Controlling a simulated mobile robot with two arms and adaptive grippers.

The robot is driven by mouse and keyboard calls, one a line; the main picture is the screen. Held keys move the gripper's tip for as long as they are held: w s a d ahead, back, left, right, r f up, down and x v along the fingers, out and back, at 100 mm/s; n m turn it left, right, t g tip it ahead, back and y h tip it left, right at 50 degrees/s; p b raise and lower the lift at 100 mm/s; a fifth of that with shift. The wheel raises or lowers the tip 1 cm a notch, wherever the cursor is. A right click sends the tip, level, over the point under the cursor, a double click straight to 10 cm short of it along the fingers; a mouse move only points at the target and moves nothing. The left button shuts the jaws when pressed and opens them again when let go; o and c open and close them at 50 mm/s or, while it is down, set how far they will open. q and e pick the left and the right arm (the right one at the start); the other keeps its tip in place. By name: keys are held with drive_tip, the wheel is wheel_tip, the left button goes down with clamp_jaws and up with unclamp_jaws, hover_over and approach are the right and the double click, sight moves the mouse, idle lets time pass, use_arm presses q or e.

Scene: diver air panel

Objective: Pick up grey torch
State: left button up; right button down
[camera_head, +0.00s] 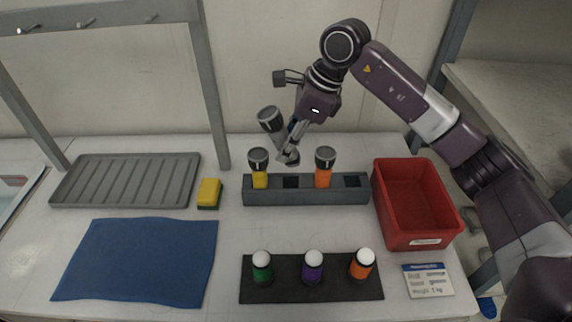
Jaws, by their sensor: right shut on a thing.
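The grey torch (269,117) is held in the air, tilted, with its dark-ringed head up and to the left. My right gripper (289,151) is shut on it, and its fingers hide part of the torch body. The torch is above and behind the grey rack (345,190). The rack's middle slot (291,182) is empty. A yellow torch (259,168) stands upright in the left slot and an orange torch (324,168) in the right slot. My left gripper is not in view.
A red bin (447,222) stands right of the rack. A black holder (335,291) with several white-topped bottles is in front. A label card (428,281), blue cloth (135,262), grey ribbed tray (125,181) and yellow sponge (208,191) lie around. Bare table separates rack and holder.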

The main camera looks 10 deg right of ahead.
wheel_tip(320, 180, up, 12)
drive_tip(key=shift+r+b, duration=0.2)
drive_tip(key=shift+b, duration=0.5)
